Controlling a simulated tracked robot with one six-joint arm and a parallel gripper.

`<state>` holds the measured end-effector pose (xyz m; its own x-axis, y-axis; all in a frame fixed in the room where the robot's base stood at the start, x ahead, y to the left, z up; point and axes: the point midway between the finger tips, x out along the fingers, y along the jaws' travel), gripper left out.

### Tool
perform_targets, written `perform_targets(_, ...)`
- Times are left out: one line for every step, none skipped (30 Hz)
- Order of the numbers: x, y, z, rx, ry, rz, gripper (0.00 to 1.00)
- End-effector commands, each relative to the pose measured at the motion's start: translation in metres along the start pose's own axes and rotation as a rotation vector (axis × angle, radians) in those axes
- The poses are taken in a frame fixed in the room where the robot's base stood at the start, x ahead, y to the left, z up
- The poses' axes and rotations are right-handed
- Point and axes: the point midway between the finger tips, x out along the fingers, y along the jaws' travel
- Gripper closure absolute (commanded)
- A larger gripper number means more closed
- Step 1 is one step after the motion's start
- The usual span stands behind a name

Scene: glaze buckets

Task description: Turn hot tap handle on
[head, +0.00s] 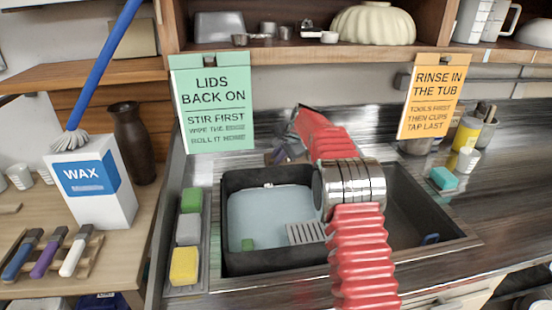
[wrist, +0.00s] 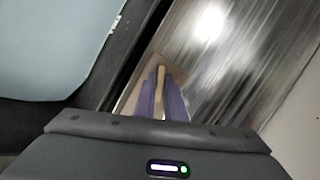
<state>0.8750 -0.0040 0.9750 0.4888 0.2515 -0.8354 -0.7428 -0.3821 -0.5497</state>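I cannot make out the hot tap handle for certain in either view. In the head view my red-sleeved arm reaches over the sink to its back edge and hides much of that area. My gripper (head: 284,146) is small and blurred there, at the sink's back rim, below and right of the green sign. In the wrist view my gripper's two purple fingers (wrist: 161,98) sit close together beside the basin edge. A narrow tan bar (wrist: 160,84) shows between them, with a brownish patch around. Whether the fingers press on the bar cannot be told.
The dark sink tub (head: 236,262) holds pale blue water (head: 265,215). Sponges (head: 188,229) line its left side. A green sign (head: 212,105) and an orange sign (head: 434,98) hang from the shelf. A wax box (head: 92,190) stands left. The steel counter at right has free room.

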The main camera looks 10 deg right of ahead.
Motion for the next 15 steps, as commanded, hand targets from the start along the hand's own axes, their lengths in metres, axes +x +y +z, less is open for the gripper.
perform_targets(0.0, 0.0004, 0.0, 0.0, 0.0, 0.001, 0.96)
perform_targets(0.0, 0.0004, -0.0001, 0.0, 0.0, 0.001, 0.98)
perform_targets(0.0, 0.0005, -0.0001, 0.0, 0.0, 0.001, 1.0)
perform_targets(0.0, 0.0005, 0.0, 0.0, 0.0, 0.001, 1.0)
perform_targets(0.0001, 0.0005, 0.0, 0.0, 0.0, 0.001, 1.0)
perform_targets(0.0001, 0.0006, -0.0001, 0.0, 0.0, 0.001, 1.0)
perform_targets(0.0001, 0.0006, -0.0001, 0.0, 0.0, 0.001, 1.0)
perform_targets(0.0001, 0.0007, 0.0, 0.0, -0.001, 0.002, 1.0)
perform_targets(0.0015, -0.0014, 0.0049, -0.002, -0.002, 0.002, 1.0)
perform_targets(0.0012, -0.0007, 0.0035, -0.001, -0.002, 0.002, 1.0)
perform_targets(0.001, -0.0005, 0.0028, -0.002, -0.002, 0.002, 1.0)
perform_targets(0.0008, -0.0003, 0.0023, -0.003, -0.002, 0.002, 1.0)
perform_targets(0.0008, -0.0002, 0.0021, -0.005, -0.002, 0.003, 1.0)
perform_targets(0.0007, -0.0001, 0.0019, -0.008, -0.002, 0.003, 1.0)
perform_targets(0.0007, 0.0, 0.0017, -0.013, -0.002, 0.005, 1.0)
